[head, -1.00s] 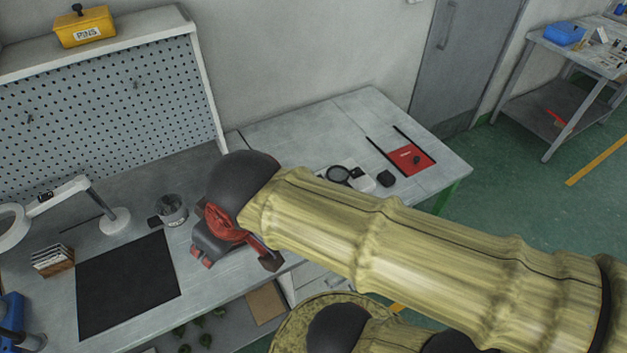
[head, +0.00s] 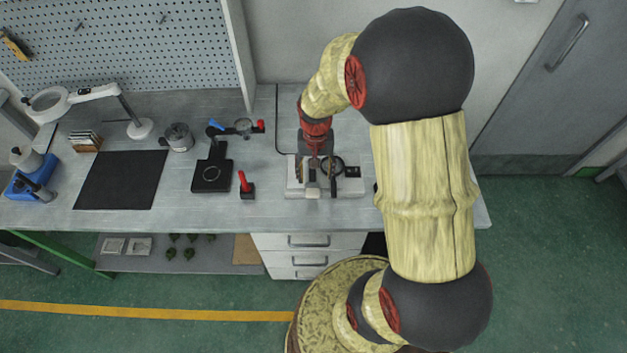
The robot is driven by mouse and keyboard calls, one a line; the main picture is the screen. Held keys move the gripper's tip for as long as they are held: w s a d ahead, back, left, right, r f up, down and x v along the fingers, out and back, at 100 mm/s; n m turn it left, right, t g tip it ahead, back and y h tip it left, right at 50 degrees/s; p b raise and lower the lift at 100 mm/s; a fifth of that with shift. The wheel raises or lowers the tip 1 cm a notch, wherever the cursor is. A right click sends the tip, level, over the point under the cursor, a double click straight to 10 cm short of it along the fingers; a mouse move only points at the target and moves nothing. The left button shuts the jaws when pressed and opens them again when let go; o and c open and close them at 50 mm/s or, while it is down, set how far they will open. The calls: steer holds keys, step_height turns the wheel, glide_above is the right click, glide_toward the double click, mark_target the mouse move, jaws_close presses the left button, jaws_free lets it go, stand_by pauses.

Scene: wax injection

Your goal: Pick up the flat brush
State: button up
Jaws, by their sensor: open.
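My gripper (head: 315,178) points down over a white tray (head: 297,192) on the grey workbench, right of the bench's middle. Its jaws are open. A small pale and dark piece (head: 313,191) shows just below and between the fingers; it may be the flat brush, but it is too small and too covered by the gripper to be sure. I cannot tell whether the fingers touch anything.
A round black-rimmed magnifier shows beside the gripper. A red-handled tool (head: 246,187), a black stand (head: 212,178), a metal pot (head: 178,137) and a black mat (head: 121,181) lie left. The bench (head: 250,212) front strip is clear.

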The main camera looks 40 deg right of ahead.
mark_target(313, 186)
steer(key=f, duration=0.2)
steer(key=f+b, duration=0.1)
steer(key=f, duration=0.1)
steer(key=w+f+b, duration=0.1)
steer(key=f, duration=0.2)
steer(key=shift+a, duration=0.15)
steer(key=shift+c, duration=0.4)
steer(key=c, duration=1.1)
steer(key=shift+c, duration=0.3)
